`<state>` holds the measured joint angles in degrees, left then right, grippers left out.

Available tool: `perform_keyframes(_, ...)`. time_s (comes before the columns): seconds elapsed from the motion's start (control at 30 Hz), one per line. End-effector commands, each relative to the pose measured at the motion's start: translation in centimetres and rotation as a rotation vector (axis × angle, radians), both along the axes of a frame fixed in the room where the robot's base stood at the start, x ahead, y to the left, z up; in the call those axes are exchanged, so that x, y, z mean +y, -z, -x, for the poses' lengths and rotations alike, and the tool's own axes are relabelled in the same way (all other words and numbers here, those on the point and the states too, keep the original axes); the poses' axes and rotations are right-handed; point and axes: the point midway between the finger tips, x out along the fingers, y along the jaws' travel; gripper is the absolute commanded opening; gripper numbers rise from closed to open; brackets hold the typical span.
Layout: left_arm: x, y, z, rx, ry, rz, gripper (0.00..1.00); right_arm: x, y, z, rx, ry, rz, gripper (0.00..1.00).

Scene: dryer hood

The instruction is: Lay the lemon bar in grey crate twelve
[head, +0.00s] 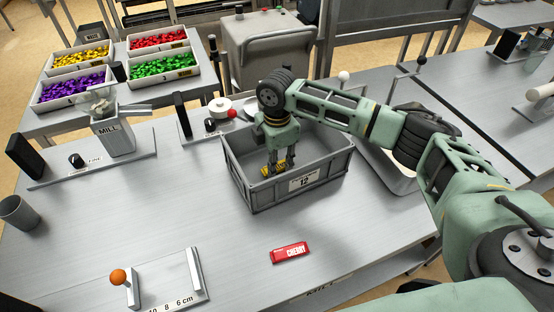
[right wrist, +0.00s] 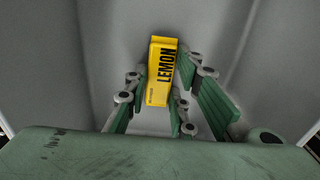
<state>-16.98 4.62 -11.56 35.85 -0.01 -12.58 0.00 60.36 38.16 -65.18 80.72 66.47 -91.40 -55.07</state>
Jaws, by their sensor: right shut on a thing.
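The lemon bar (right wrist: 161,72) is a yellow wrapped bar with black LEMON lettering. In the right wrist view it stands between the green finger pads of my right gripper (right wrist: 160,95). In the head view the lemon bar (head: 266,169) shows as a small yellow patch inside grey crate twelve (head: 262,195), low near the front left wall. My right gripper (head: 279,163) reaches down into the crate and is shut on the bar. Whether the bar touches the crate floor I cannot tell. My left gripper is not in view.
A red cherry bar (head: 289,252) lies on the table in front of the crate. A mill (head: 112,132) stands to the left. A gauge with an orange knob (head: 118,277) is at the front left. A pale tray (head: 400,182) sits right of the crate. The table's left middle is clear.

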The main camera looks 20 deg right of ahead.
Motion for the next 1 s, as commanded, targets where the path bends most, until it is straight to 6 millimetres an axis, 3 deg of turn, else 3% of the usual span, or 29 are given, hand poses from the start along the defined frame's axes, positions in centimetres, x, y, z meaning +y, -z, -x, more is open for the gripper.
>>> perform_keyframes(0.3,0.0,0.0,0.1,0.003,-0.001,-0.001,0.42,0.0,0.3,0.0,0.0,0.0,-0.001,0.0)
perform_keyframes(0.33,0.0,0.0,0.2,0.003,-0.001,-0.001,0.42,0.0,0.3,0.0,0.0,0.0,-0.001,0.24)
perform_keyframes(0.53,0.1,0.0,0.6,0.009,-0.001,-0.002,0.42,0.0,0.2,0.0,0.0,0.0,0.0,0.42)
perform_keyframes(0.87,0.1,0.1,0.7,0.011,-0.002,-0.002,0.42,0.0,0.1,0.0,-0.001,-0.001,0.0,0.42)
perform_keyframes(1.0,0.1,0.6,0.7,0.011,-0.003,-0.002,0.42,0.0,-1.3,-0.1,-0.003,-0.001,-0.001,0.42)
